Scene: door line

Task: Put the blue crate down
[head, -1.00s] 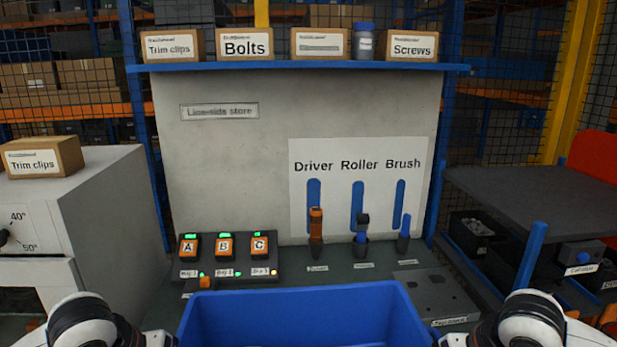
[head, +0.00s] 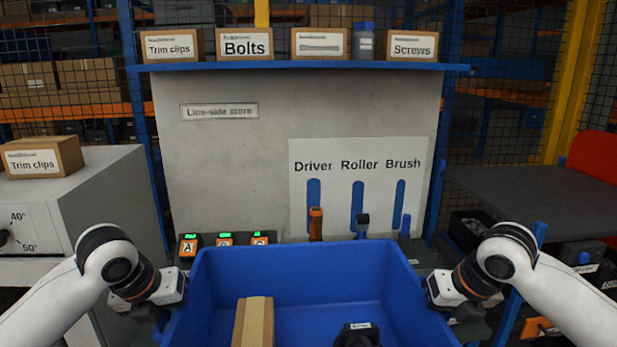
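The blue crate (head: 290,262) is at the bottom centre of the head view, its near part cut off by the picture edge. It holds a brown cardboard box (head: 253,322) and a black item with a white label (head: 358,335). My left gripper (head: 158,318) is at the crate's left side and my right gripper (head: 452,312) at its right side. Both appear to grip the crate's sides and hold it up in front of the bench; their fingertips are mostly hidden.
Behind the crate are the battery-like units A (head: 188,247), B and C, and the orange driver (head: 316,222), roller and brush at the back panel. A grey cabinet (head: 110,175) stands left. A dark grey shelf top (head: 540,195) at the right has clear space.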

